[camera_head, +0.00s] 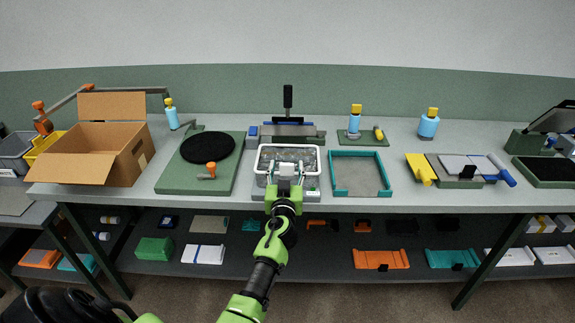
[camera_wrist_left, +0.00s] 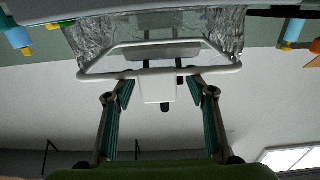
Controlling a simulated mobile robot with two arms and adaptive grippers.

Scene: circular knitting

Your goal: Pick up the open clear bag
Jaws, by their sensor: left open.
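The open clear bag (camera_head: 300,153) hangs with its mouth spread by a white rectangular frame (camera_head: 317,160) at the middle of the bench. In the left wrist view the wrinkled clear film (camera_wrist_left: 92,45) and the white frame bar (camera_wrist_left: 112,74) show, with a white tab (camera_wrist_left: 158,88) sticking out toward me. My left gripper (camera_head: 284,178) is at the front side of the frame. In the wrist view its open fingers (camera_wrist_left: 161,92) lie on either side of the tab, with gaps visible. The bag's bottom is hidden. My right gripper is not in view.
A green board with a black disc (camera_head: 208,148) lies left of the bag, and a teal-walled tray (camera_head: 333,177) lies close on its right. A cardboard box (camera_head: 95,155) stands further left. A grey machine (camera_head: 288,132) stands behind.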

